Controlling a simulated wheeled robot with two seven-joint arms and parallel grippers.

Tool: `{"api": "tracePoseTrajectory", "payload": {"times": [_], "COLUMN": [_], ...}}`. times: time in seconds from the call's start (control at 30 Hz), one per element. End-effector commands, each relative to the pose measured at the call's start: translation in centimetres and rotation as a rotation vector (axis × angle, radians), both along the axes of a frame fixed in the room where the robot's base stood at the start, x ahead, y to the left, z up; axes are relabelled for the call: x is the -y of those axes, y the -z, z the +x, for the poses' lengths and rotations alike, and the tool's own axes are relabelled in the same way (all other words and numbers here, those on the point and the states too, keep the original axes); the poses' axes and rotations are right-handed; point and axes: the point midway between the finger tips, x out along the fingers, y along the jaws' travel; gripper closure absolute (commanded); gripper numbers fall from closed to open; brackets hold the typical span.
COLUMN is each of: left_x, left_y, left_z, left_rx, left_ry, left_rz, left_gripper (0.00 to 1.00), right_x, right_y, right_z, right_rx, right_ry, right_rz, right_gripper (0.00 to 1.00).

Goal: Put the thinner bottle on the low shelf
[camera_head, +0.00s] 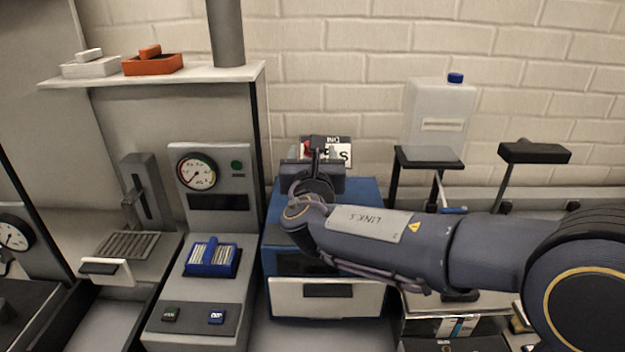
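A pale, translucent bottle with a blue cap (437,112) stands upright on a small black-topped stand (428,157) against the brick wall. No second bottle can be made out to compare it with. My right arm reaches in from the right, and its dark gripper (315,158) is above the blue cabinet, left of the bottle and apart from it. A small red spot shows at the gripper, but I cannot tell what it belongs to. The finger gap is unclear. My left gripper is out of view. A low shelf (425,328) is partly visible at the lower right, behind my arm.
A blue cabinet (368,195) with a white drawer front stands below my gripper. A grey gauge panel (215,160) is left of it. A high white shelf (210,75) holds a white tray and an orange tray. A black-topped post (534,152) stands right of the bottle.

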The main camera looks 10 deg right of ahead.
Motion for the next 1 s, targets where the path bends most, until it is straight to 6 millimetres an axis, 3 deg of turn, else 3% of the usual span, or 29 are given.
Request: {"api": "tracePoseTrajectory", "payload": {"times": [0.03,0.3,0.67,0.83,1.0], "left_x": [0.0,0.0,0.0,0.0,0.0], "left_y": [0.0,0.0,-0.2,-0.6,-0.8], "left_z": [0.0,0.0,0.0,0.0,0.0], "left_rx": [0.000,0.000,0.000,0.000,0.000], "left_ry": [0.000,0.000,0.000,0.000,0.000], "left_rz": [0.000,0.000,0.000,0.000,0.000], "left_gripper": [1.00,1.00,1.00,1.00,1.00], "right_x": [0.0,0.0,0.0,0.0,-1.3], "right_y": [0.0,-0.1,-1.1,-3.5,-6.2], "right_z": [0.0,0.0,0.0,-0.1,-2.1], "right_rx": [0.000,0.001,0.003,0.005,0.006], "right_ry": [0.000,0.000,0.001,0.000,-0.004], "right_rz": [0.000,0.001,0.003,0.004,0.006], "right_gripper": [0.49,0.82,0.82,0.82,0.82]}}
